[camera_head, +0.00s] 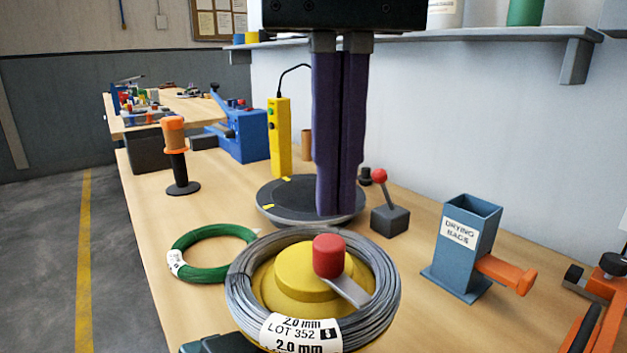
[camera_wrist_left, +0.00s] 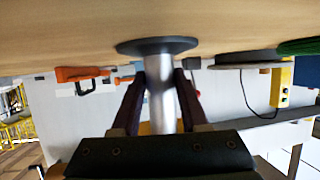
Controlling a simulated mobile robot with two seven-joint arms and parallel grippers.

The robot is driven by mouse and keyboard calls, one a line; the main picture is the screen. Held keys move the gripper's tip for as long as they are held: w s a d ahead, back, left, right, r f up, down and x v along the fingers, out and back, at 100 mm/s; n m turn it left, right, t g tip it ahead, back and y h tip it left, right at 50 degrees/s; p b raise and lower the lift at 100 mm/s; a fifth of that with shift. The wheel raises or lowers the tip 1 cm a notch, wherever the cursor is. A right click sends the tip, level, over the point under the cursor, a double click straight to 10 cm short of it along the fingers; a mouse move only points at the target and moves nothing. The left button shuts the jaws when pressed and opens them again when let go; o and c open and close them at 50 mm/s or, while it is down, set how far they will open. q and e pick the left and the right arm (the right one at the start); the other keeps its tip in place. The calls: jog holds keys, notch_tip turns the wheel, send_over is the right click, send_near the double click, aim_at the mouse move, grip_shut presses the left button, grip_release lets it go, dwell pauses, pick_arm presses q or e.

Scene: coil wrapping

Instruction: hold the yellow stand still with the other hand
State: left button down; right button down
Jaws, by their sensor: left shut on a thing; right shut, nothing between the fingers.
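The yellow stand (camera_head: 287,275) is in the front middle of the head view, with a grey wire coil (camera_head: 381,284) around it. A red knob (camera_head: 328,256) with a flat metal strip sits on top. My right gripper (camera_head: 337,208) points straight down behind the stand, over the dark turntable (camera_head: 275,198). Its purple fingers are together and empty, apart from the stand. My left gripper (camera_wrist_left: 161,90) is outside the head view. In the upside-down left wrist view its fingers are shut on a grey post (camera_wrist_left: 160,75) with a dark round foot. The stand is not visible there.
A green coil (camera_head: 189,267) lies left of the stand. An orange-handled tool (camera_head: 175,140), yellow control box (camera_head: 279,138), red-knobbed lever block (camera_head: 390,218) and blue drying-bags box (camera_head: 455,268) stand around the turntable. Bare bench shows at left and right.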

jog(key=shift+r, duration=0.5)
pick_arm(q)
jog(key=shift+c, duration=1.7)
grip_release()
jog(key=shift+s, duration=0.1)
